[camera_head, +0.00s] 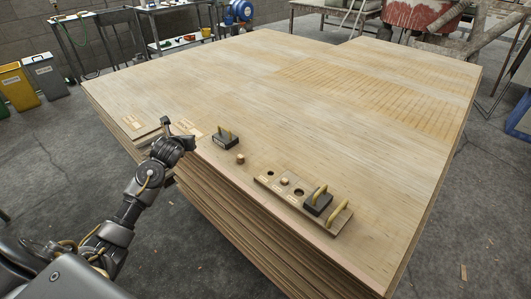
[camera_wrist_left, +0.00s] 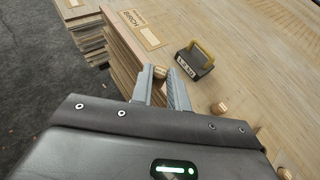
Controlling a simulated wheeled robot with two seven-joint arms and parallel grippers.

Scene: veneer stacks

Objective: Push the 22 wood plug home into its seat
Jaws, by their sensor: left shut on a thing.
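My left gripper (camera_head: 178,131) is over the near left edge of the wood stack. In the left wrist view its fingers (camera_wrist_left: 160,88) are shut on a small round wood plug (camera_wrist_left: 160,72) at their tips. I cannot read a number on it. A second wood plug (camera_head: 240,159) stands on the table top and also shows in the left wrist view (camera_wrist_left: 219,108). A pale board with seats (camera_head: 263,181) lies to the right, with dark round holes (camera_head: 299,194) and a wood plug (camera_head: 284,181) standing in or on it. My right gripper is not in view.
A dark block with a yellow handle (camera_head: 225,141) stands between gripper and board; it also shows in the left wrist view (camera_wrist_left: 194,62). Another dark handled block (camera_head: 318,204) sits on the board's right part. Labelled pieces (camera_head: 140,128) lie at the left corner. The far top is clear.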

